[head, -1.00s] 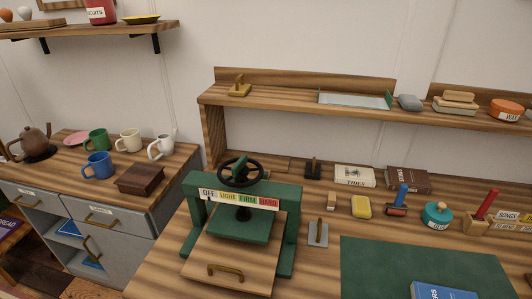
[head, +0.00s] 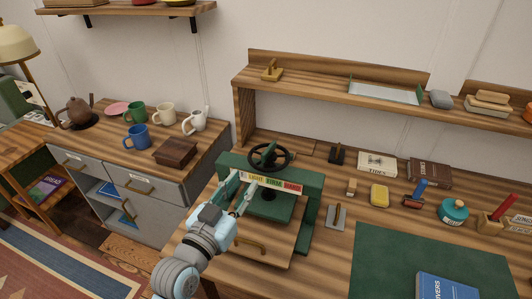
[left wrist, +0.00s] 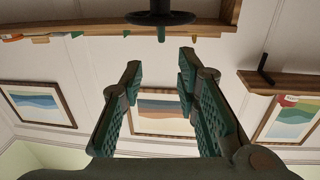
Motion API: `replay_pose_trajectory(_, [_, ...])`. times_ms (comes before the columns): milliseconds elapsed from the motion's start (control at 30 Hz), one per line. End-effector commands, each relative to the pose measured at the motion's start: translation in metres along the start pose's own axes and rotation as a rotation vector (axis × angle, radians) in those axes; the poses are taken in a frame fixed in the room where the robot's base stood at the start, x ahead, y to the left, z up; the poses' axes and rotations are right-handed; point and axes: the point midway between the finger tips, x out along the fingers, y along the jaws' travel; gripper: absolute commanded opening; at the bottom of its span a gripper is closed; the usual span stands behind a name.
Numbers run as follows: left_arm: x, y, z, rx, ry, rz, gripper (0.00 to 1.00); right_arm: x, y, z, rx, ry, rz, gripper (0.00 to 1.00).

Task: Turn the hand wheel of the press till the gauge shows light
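The green press (head: 312,205) stands on the wooden bench. Its black hand wheel (head: 286,158) is on top. The gauge strip (head: 276,184) below the wheel shows LIGHT, FIRM and HARD; its left end is hidden by my gripper, and I cannot make out a pointer. My left gripper (head: 241,183) is open and empty in front of the press's upper left, a little below the wheel. In the left wrist view its fingers (left wrist: 160,62) are spread apart, with the dark wheel (left wrist: 160,18) beyond the tips, apart from them. My right gripper is not in view.
Stamps, books and a yellow block (head: 379,195) lie to the right, by a green mat (head: 400,255). A shelf (head: 330,88) runs behind. Mugs (head: 136,137) stand on the left cabinet.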

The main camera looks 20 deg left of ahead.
Motion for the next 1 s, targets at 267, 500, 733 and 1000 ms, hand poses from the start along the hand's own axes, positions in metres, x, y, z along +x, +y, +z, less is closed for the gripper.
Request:
replay_pose_trajectory(267, [0.063,0.000,0.001,-0.002,0.002,0.000,0.29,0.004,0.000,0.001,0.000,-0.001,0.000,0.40])
replay_pose_trajectory(500, [0.114,0.000,0.002,-0.001,-0.002,-0.001,0.29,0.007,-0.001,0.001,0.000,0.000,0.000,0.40])
replay_pose_trajectory(733, [0.137,0.000,0.003,-0.002,-0.004,-0.001,0.29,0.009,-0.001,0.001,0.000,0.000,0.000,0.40])
replay_pose_trajectory(1000, [0.139,0.000,0.002,-0.001,-0.004,-0.001,0.29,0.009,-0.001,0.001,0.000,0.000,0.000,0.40])
